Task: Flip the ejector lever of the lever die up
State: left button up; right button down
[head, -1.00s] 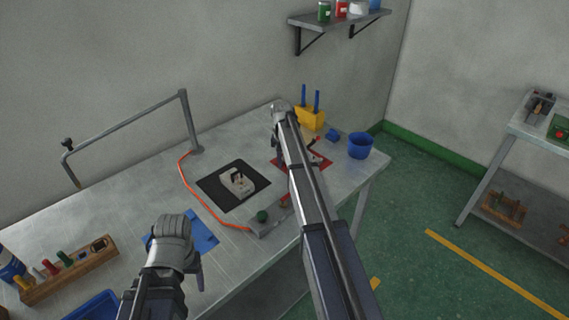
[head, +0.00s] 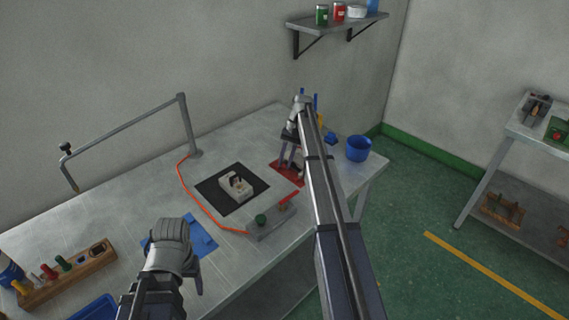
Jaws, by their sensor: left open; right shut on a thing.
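A pale block-shaped die (head: 236,187) with dark parts on top sits on a black mat (head: 213,197); I cannot tell whether it is the lever die. A red mat (head: 287,176) lies to its right, partly behind my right arm. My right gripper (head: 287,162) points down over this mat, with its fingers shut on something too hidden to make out. I cannot make out the ejector lever. My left gripper (head: 196,283) is open at the front of the bench, near a blue mat (head: 205,236) and away from the die.
An orange hose (head: 194,204) runs round the black mat to a grey unit with a green knob (head: 260,219) and a red bar (head: 289,198). A blue cup (head: 358,149) stands at the right end. A wooden tool rack (head: 70,277) and a bent pipe arm (head: 125,125) are left.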

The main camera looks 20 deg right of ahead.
jog(key=c, duration=0.7)
grip_release()
pick_arm(q)
notch_tip(320, 180, up, 7)
jog(key=p, duration=0.7)
pick_arm(e)
jog(key=v, duration=0.7)
jog(key=shift+d+r, duration=0.15)
jog(key=shift+r, duration=0.2)
pick_arm(q)
jog(key=shift+r, duration=0.1)
